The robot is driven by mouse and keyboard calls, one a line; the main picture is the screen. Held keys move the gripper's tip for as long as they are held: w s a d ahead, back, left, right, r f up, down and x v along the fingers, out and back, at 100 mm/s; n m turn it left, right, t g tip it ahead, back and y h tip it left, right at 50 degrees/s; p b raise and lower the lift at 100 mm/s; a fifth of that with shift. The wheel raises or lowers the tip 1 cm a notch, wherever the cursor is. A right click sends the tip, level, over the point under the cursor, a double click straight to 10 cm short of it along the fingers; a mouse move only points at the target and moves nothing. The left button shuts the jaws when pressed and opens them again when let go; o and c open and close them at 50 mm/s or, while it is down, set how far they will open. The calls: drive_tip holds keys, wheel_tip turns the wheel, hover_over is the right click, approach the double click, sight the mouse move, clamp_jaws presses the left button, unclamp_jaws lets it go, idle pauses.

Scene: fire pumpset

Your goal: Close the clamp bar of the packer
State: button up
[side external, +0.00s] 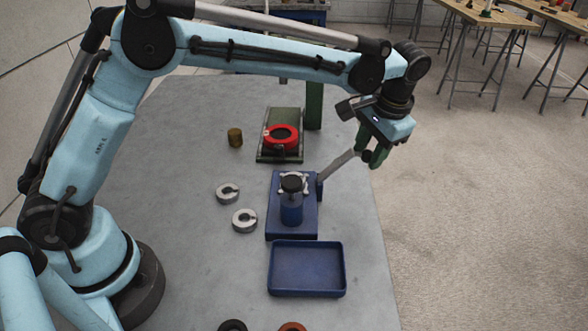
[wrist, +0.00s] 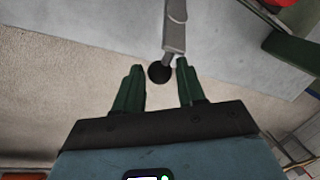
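The packer is a blue base (side external: 305,222) with a blue cylinder (side external: 291,208) and a black round top on it, standing on the grey table. Its clamp bar (side external: 338,166) is a grey lever that slants up from the base's right side to a black knob (wrist: 160,72). The bar (wrist: 174,28) also shows at the top of the wrist view. My gripper (side external: 371,154) is at the bar's raised end.
An empty blue tray (side external: 307,269) lies in front of the packer. Two grey slotted rings (side external: 244,220) lie to its left. A green plate with a red ring (side external: 280,137) and a brass cylinder (side external: 235,137) stand behind. The table's right edge is below my gripper.

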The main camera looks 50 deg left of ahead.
clamp_jaws()
